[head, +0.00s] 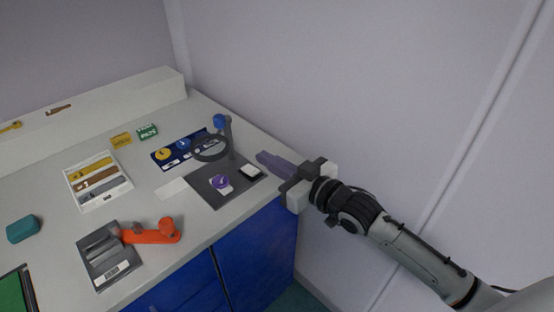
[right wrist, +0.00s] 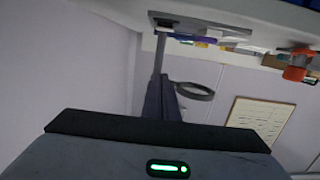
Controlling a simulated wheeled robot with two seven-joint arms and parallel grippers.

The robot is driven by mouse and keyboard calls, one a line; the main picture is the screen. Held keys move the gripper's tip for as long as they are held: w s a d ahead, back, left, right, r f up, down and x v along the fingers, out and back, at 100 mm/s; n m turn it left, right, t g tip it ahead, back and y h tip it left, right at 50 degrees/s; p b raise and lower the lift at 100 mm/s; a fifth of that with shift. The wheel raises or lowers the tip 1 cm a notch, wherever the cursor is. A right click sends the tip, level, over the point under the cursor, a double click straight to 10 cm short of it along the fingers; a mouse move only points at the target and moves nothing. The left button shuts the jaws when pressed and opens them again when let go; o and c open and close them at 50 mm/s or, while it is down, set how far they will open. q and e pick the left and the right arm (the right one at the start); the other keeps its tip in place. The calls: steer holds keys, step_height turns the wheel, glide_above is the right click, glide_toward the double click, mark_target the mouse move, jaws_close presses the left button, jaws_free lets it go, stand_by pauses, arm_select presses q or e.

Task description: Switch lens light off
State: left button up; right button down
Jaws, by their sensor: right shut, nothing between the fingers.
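The lens stands on a dark grey base plate (head: 208,190) at the right end of the counter. It has a dark ring (head: 211,148), an upright post (head: 230,137) and a blue knob (head: 219,121) on top. I cannot tell whether its light is lit. A white block (head: 250,171) sits on the plate beside the post. My right gripper (head: 263,158) is shut and empty, just right of the post and past the counter edge. In the right wrist view, the lens ring (right wrist: 195,91) and post (right wrist: 159,57) show beyond my fingers (right wrist: 163,98). My left gripper is out of view.
A blue tray (head: 159,164) with round pieces is behind. A white tray (head: 87,200), an orange tool (head: 150,235) and a grey holder (head: 103,275) stand left. The wall is close on the right.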

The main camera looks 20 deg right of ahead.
steer(key=shift+s+d+r, duration=0.25)
steer(key=shift+s+r, duration=0.05)
steer(key=shift+s, duration=0.35)
steer(key=shift+s+d+r, duration=0.2)
steer(key=shift+s+r, duration=0.1)
steer(key=shift+s, duration=0.35)
steer(key=s+a+f+m+g+h, duration=0.1)
steer(key=s+a+f+g, duration=0.1)
steer(key=s+f, duration=1)
steer(key=s+a+f+m+g+h, duration=0.1)
steer(key=s+f+g, duration=0.4)
steer(key=s+f, duration=0.8)
step_height(320, 180, down, 5)
steer(key=shift+s+a+r+h, duration=0.1)
steer(key=shift+s+a+h, duration=0.2)
steer(key=shift+a+h, duration=0.6)
